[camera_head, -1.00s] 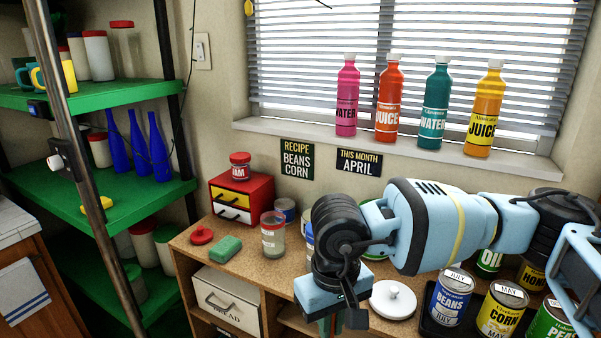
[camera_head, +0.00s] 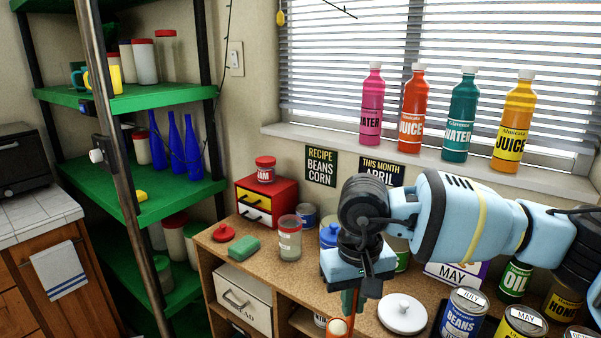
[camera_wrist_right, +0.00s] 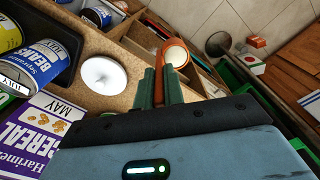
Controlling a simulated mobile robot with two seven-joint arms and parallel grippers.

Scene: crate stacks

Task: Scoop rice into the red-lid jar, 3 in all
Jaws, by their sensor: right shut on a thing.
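My right gripper (camera_head: 352,300) is shut on an orange scoop (camera_head: 338,331), above the counter's front edge. In the right wrist view its green fingers (camera_wrist_right: 160,88) hold the scoop (camera_wrist_right: 166,50), whose round bowl has a pale, rice-like fill. The clear jar (camera_head: 290,241) stands upright and apart, left of the gripper, with a red rim and something pale low inside. The loose red lid (camera_head: 224,232) lies left of it on the counter. The rice's source container cannot be made out. My left gripper is out of view.
A green sponge (camera_head: 244,248) lies left of the jar, and a small drawer box (camera_head: 267,205) stands behind. A blue-topped container (camera_head: 328,235) is beside my right wrist. A white round lid (camera_head: 402,313) and cans (camera_head: 461,313) are at right.

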